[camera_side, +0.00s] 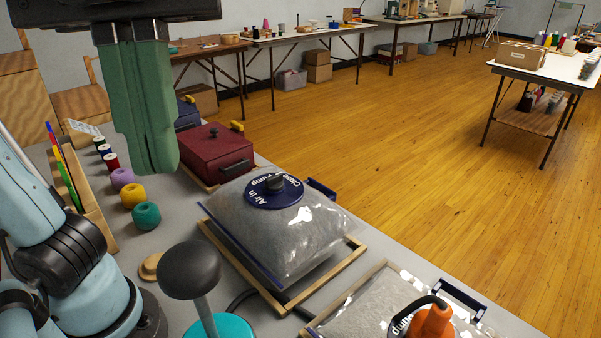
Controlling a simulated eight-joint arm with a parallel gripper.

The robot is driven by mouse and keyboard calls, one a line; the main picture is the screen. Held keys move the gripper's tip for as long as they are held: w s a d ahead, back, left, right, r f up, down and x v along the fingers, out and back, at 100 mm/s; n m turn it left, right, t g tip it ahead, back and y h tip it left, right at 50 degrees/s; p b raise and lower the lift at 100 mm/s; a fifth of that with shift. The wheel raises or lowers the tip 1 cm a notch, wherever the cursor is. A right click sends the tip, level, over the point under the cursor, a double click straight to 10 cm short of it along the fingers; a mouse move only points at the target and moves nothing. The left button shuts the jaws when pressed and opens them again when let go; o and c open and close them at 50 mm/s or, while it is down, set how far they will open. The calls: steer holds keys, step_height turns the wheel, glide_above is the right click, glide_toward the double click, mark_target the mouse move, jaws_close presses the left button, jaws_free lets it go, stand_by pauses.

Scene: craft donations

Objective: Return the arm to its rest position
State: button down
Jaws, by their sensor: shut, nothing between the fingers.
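My gripper (156,172) hangs at the upper left of the side view, with its green fingers pointing down and pressed together. Nothing shows between the fingers. It is above the grey worktable (300,170), in front of the dark red box and the row of yarn balls in the picture. The lower part of my arm shows at the left edge.
A clear bag (325,235) with a blue valve lies in a wooden frame. A second bag (365,305) lies at the lower right. A black-knobbed pump (190,270), yarn balls (133,195), thread spools (111,161) and a dark red box (212,152) crowd the table.

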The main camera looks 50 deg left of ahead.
mark_target(187, 262)
steer(key=shift+f, duration=3.7)
steer(key=shift+r, duration=0.1)
step_height(187, 262, up, 5)
steer(key=shift+r, duration=0.1)
steer(key=w+a+n+t+y, duration=0.2)
steer(key=w+a+n+t, duration=0.6)
steer(key=w+a+n, duration=1.4)
steer(key=s+f, duration=0.1)
steer(key=f, duration=0.6)
steer(key=s+d+f+n, duration=0.1)
steer(key=f, duration=0.7)
steer(key=s+d+f+n, duration=0.1)
steer(key=f, duration=0.6)
steer(key=shift+s+f, duration=0.15)
steer(key=shift+f, duration=0.25)
